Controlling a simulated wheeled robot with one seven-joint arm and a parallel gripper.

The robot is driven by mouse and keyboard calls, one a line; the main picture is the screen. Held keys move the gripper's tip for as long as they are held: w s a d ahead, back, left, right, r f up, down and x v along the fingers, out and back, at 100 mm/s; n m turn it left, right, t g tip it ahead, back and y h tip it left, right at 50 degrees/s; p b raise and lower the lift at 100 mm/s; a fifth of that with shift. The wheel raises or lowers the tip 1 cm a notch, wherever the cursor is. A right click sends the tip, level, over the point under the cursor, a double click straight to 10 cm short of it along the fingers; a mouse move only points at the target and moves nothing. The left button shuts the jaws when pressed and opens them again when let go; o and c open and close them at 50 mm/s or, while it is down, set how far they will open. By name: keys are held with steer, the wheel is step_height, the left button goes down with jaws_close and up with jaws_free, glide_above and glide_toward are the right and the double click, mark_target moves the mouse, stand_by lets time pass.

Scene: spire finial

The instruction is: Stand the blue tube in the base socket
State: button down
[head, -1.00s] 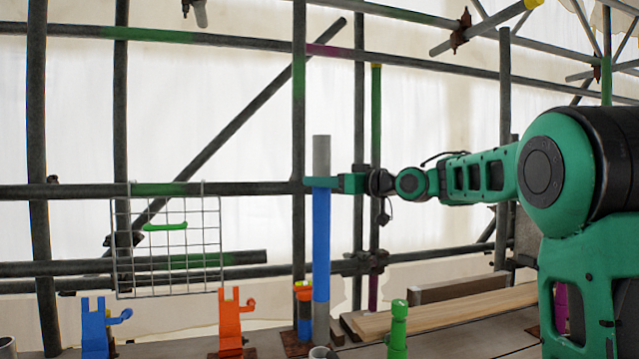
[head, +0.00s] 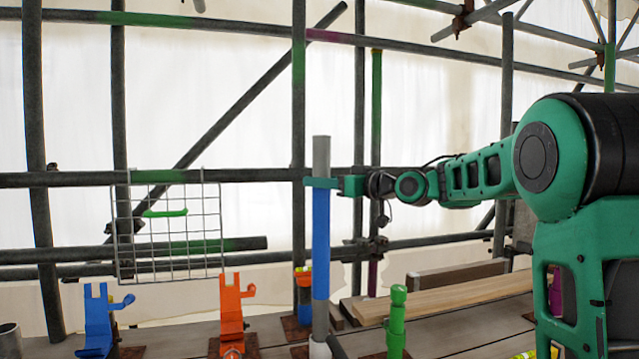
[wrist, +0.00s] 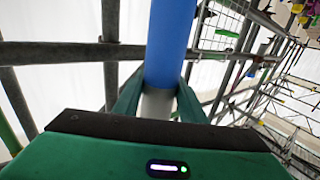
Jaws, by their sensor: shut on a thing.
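The blue tube (head: 320,240) has bare grey ends and stands upright in the head view. My gripper (head: 321,183) is shut on it near the top, where the blue meets the upper grey end. In the wrist view the tube (wrist: 170,45) passes between my two green fingers (wrist: 160,100). The tube's lower grey end meets a pale round socket (head: 320,349) at the bottom edge of the head view. I cannot tell whether the end is inside the socket, above it or behind it.
A blue stand (head: 97,320) and an orange stand (head: 232,310) are left of the tube. A green post (head: 397,320) is to its right, with wooden planks (head: 450,297) behind. A wire grid (head: 168,232) hangs on scaffold poles at the back left.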

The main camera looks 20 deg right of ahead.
mark_target(328, 213)
steer(key=shift+f, duration=3.25)
steer(key=c, duration=1)
jaws_free()
steer(key=shift+c, duration=0.2)
steer(key=shift+o, duration=1.2)
steer(key=shift+f, duration=0.2)
steer(key=o, duration=0.3)
steer(key=shift+o, duration=0.2)
steer(key=shift+f, duration=0.5)
steer(key=shift+s, duration=0.15)
